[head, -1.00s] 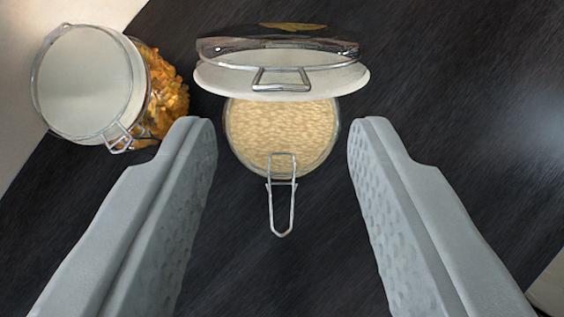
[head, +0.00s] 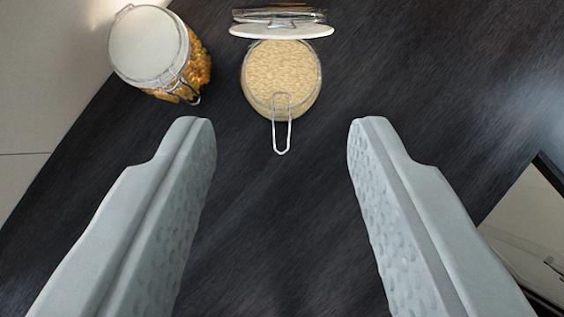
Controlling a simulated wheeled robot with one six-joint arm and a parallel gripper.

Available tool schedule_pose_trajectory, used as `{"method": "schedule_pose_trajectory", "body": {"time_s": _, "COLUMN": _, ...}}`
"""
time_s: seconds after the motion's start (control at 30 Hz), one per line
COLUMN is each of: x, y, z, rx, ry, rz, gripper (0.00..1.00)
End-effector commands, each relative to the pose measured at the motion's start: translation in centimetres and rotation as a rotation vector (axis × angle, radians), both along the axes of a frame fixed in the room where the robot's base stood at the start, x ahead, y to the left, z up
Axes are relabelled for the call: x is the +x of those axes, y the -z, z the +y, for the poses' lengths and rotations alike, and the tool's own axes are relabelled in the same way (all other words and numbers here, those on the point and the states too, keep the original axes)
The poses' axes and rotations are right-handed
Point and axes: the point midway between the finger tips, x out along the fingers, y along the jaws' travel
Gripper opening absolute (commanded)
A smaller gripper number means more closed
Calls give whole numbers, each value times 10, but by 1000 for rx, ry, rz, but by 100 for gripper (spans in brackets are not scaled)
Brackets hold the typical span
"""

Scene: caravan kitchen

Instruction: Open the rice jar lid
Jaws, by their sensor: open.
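The rice jar (head: 282,80) stands on the dark worktop in the upper middle, filled with pale grains. Its white lid (head: 281,31) is swung up and back at the far side of the rim, so the mouth is uncovered. The wire clasp (head: 281,125) hangs loose on the near side. My gripper (head: 281,125) is open and empty, with its two grey fingers wide apart. The fingertips are on the near side of the jar and touch nothing that I can see.
A second jar (head: 196,70) with orange-brown contents and a closed white lid stands to the left of the rice jar. The dark worktop (head: 420,90) is clear on the right. A dark-framed edge lies at the lower right.

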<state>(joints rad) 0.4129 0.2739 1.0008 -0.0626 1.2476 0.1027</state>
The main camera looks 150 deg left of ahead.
Motion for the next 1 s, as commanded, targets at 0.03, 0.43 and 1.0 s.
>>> {"method": "schedule_pose_trajectory", "body": {"time_s": 0.03, "x": -5, "y": -9, "z": 3, "rx": -1, "ry": 0, "rz": -3, "gripper": 42}}
{"method": "schedule_pose_trajectory", "body": {"time_s": 0.43, "x": -28, "y": -45, "z": 16, "rx": 0, "ry": 0, "rz": 0, "gripper": 42}}
{"method": "schedule_pose_trajectory", "body": {"time_s": 1.0, "x": -30, "y": -45, "z": 18, "rx": -27, "ry": -17, "rz": 9, "gripper": 0}}
